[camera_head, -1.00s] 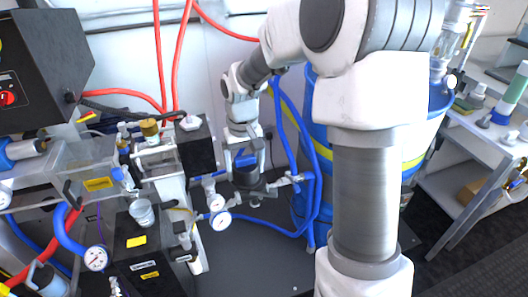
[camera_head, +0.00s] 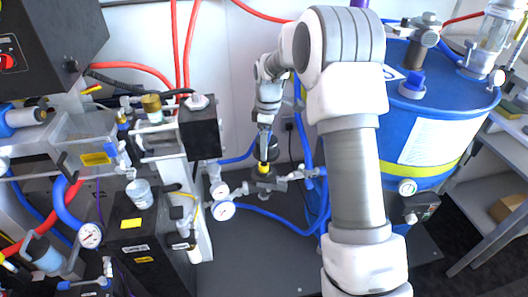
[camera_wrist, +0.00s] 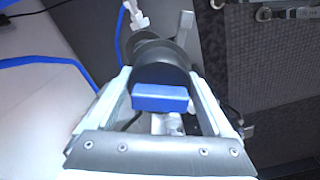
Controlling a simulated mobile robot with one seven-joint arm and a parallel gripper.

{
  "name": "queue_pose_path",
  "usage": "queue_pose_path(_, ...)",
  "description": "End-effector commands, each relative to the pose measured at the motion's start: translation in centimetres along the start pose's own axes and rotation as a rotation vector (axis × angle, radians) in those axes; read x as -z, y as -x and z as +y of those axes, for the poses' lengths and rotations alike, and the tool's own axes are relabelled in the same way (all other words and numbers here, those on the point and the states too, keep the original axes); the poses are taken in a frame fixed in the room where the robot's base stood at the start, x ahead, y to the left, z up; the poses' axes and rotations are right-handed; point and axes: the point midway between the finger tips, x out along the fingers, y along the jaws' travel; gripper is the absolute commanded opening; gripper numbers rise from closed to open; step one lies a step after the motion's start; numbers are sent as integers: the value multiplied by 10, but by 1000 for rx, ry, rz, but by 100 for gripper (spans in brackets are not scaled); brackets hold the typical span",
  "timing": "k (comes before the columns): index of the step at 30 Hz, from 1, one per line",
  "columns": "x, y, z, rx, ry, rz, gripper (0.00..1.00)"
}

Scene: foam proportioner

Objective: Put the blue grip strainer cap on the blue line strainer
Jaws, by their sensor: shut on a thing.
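The strainer cap has a dark round body (camera_wrist: 165,62) and a blue grip block (camera_wrist: 162,97), both in the wrist view. My gripper (camera_wrist: 162,82) is shut on the cap, with one finger on each side of the grip. In the head view my gripper (camera_head: 267,145) points down over the blue line's pipework. A dark strainer body with a yellow band (camera_head: 263,168) stands on that pipe, directly below my gripper. The cap is largely hidden there by the fingers. I cannot tell whether the cap touches the strainer or is seated.
Pressure gauges (camera_head: 223,210) and a grey valve pipe (camera_head: 290,183) lie close around the strainer. A black pump block (camera_head: 199,127) stands left. A large blue drum (camera_head: 440,105) stands right, behind my arm. The dark floor plate (camera_head: 265,255) in front is clear.

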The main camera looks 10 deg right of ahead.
Motion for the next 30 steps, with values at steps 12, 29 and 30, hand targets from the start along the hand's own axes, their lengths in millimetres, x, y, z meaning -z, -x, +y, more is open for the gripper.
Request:
queue_pose_path(12, 14, -38, 28, -8, 406, -19, 21)
queue_pose_path(29, 14, -85, 29, -8, 416, -20, 21)
queue_pose_path(30, 14, -89, 29, -8, 416, -20, 21)
